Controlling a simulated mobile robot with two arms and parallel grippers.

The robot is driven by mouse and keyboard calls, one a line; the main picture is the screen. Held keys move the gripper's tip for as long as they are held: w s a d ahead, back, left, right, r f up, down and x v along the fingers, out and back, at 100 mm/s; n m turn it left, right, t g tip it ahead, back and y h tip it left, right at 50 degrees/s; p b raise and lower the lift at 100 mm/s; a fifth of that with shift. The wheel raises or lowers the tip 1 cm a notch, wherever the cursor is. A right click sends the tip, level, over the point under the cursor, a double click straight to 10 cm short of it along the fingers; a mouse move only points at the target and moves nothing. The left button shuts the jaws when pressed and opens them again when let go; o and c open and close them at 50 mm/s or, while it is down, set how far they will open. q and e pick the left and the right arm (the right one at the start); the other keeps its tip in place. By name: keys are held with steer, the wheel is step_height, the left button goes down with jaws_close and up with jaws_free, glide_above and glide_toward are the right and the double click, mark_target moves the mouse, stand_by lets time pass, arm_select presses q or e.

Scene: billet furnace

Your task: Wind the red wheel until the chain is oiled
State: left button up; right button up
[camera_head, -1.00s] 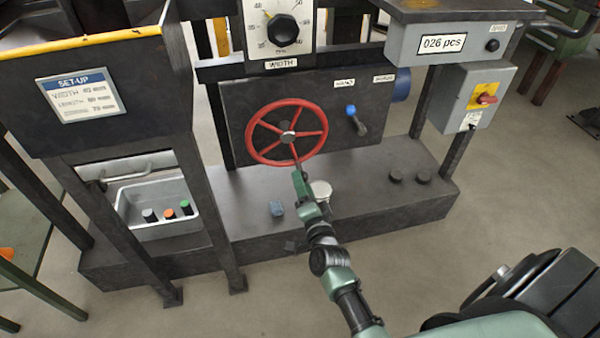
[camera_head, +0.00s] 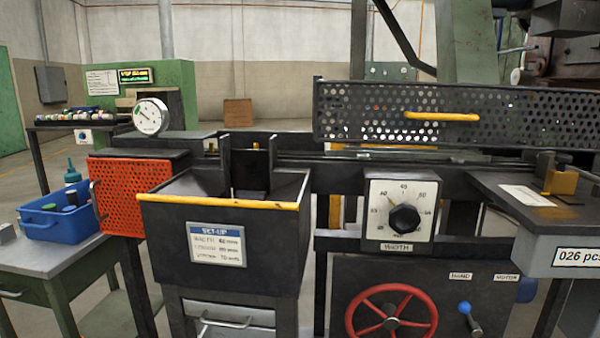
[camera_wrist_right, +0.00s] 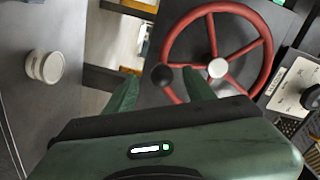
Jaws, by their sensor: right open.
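The red wheel (camera_head: 391,323) is on a dark panel at the bottom of the head view, its lower part cut off by the frame edge. In the right wrist view the wheel (camera_wrist_right: 218,68) shows its red rim, spokes, pale hub and a dark round knob (camera_wrist_right: 162,77) on the rim. My right gripper (camera_wrist_right: 160,76) is open. Its two green fingers lie on either side of the knob in the picture; I cannot tell whether they touch it. My left gripper is in no view. I cannot make out the chain or any oil.
A lever with a blue knob (camera_head: 465,308) is right of the wheel. Above it is a WIDTH dial (camera_head: 404,218). A black hopper with a yellow edge (camera_head: 218,204) stands left. A perforated guard (camera_head: 420,115) spans the upper right. The right wrist view shows a white round cap (camera_wrist_right: 43,67).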

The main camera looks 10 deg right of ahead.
stand_by(0.4)
steer(key=w+n+y, duration=0.1)
steer(key=n, duration=0.4)
steer(key=w+d+n+y+b, duration=0.1)
steer(key=n, duration=0.4)
steer(key=w+n+y, duration=0.1)
steer(key=w+n, duration=0.1)
steer(key=n, duration=0.3)
steer(key=shift+d+r+n, duration=0.25)
steer(key=shift+d+n, duration=0.05)
steer(key=shift+w+b, duration=0.3)
steer(key=shift+w, duration=0.05)
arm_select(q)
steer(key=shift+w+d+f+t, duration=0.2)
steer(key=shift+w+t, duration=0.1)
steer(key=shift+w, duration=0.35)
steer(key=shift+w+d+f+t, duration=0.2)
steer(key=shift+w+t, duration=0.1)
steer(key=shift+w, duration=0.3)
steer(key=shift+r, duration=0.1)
arm_select(e)
jaws_close()
